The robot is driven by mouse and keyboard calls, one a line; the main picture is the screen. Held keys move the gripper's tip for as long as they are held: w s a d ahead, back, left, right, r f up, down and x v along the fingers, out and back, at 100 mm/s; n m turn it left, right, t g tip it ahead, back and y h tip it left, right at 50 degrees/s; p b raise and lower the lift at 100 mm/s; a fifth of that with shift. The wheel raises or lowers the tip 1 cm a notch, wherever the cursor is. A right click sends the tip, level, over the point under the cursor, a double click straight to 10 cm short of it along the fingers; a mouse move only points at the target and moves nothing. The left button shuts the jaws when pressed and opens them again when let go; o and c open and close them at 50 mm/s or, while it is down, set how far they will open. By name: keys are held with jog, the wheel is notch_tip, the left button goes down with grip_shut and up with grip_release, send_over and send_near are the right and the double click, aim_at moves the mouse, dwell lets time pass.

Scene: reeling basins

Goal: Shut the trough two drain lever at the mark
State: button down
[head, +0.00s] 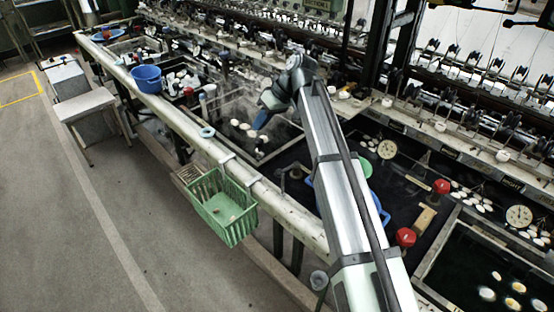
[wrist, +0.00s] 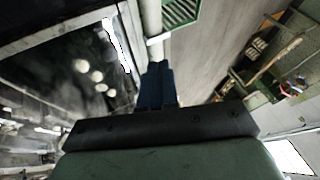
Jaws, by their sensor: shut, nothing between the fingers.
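My gripper (head: 260,122) hangs over the near edge of a steaming trough (head: 285,141) with pale cocoons in it. In the wrist view its blue fingers (wrist: 157,72) are together and hold nothing. They point along the pale front rail (wrist: 151,22), with the trough on the left. I cannot make out a drain lever or its mark for certain in either view. Red knobs (head: 442,187) and (head: 405,237) show at the right, beyond my arm; I cannot tell whether they belong to drain levers. My arm hides part of the bench in the middle.
A green basket (head: 224,207) hangs on the front of the rail (head: 190,124). Round dials (head: 387,149) and another trough (head: 480,270) are at the right. The floor at the left is mostly open, with a stool (head: 90,103).

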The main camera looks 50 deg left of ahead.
aim_at(288, 168)
jog(key=s+d+t, duration=0.2)
jog(key=s+d, duration=0.1)
jog(key=s, duration=0.2)
jog(key=w+d+f+m+t+h, duration=0.1)
jog(key=w+d+m+t, duration=0.2)
jog(key=w+m+t, duration=0.15)
jog(key=shift+g, duration=0.25)
jog(key=x, duration=1)
jog(key=shift+w+d, duration=0.1)
jog(key=shift+d, duration=0.05)
jog(key=d, duration=0.1)
jog(key=s+d, duration=0.1)
jog(key=shift+d+f, duration=0.1)
jog(key=shift+d, duration=0.25)
jog(key=shift+s+d+f, duration=0.15)
jog(key=shift+s+d, duration=0.05)
jog(key=shift+d, duration=0.4)
